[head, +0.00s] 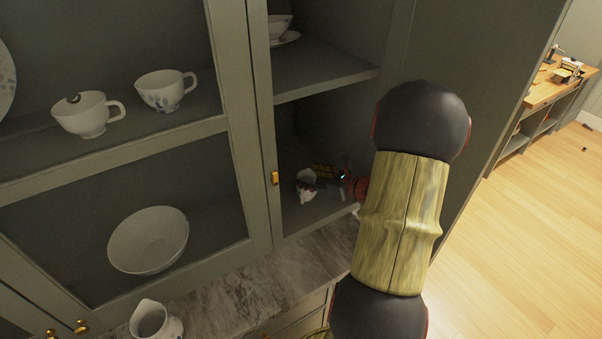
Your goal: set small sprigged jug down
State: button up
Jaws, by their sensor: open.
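A small white jug (307,186) with dark marks, which looks like the small sprigged jug, is on or just above the lower shelf inside the cabinet's right-hand bay. It is small and in shadow, so I cannot tell whether its base touches the shelf. My gripper (322,181) is open inside that bay, right beside the jug on its right. I cannot tell whether a finger touches it. My own arm hides part of the bay's right side.
A larger white jug (155,321) stands on the marble counter (225,291). Two white cups (88,115) (166,90) and a white bowl (149,240) sit on the left shelves. A cup on a saucer (285,38) is above. A cabinet upright (243,140) stands left of the bay.

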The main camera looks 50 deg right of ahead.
jog(key=v, duration=0.5)
jog(key=shift+s+r+p, duration=0.1)
jog(key=shift+s+p, duration=0.1)
jog(key=shift+p, duration=0.15)
dwell(0.3)
